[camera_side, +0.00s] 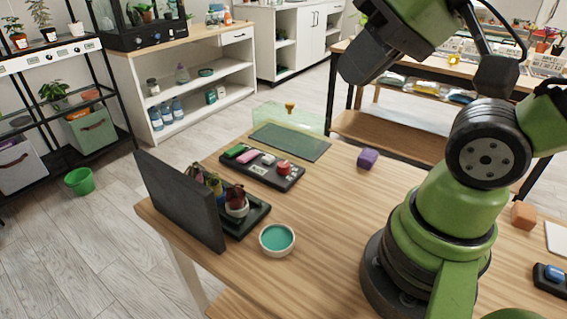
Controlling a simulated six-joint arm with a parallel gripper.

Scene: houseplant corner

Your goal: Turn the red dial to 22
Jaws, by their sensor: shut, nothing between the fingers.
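The red dial (284,168) is a small round knob near the right end of a dark control panel (288,184) on the wooden table. Green, pink and whitish parts sit on the same panel to its left, and a small pale label is on the panel's front. The dial's marks and setting are too small to read. My arm rises at the right and its upper links leave the top of the picture. My gripper's fingers do not show.
A dark upright board (180,198) stands at the table's left beside a tray of small potted plants. A teal-filled white bowl (277,240) is in front. A purple block (368,158) lies right of the panel. A dark green mat (290,141) and clear box lie behind.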

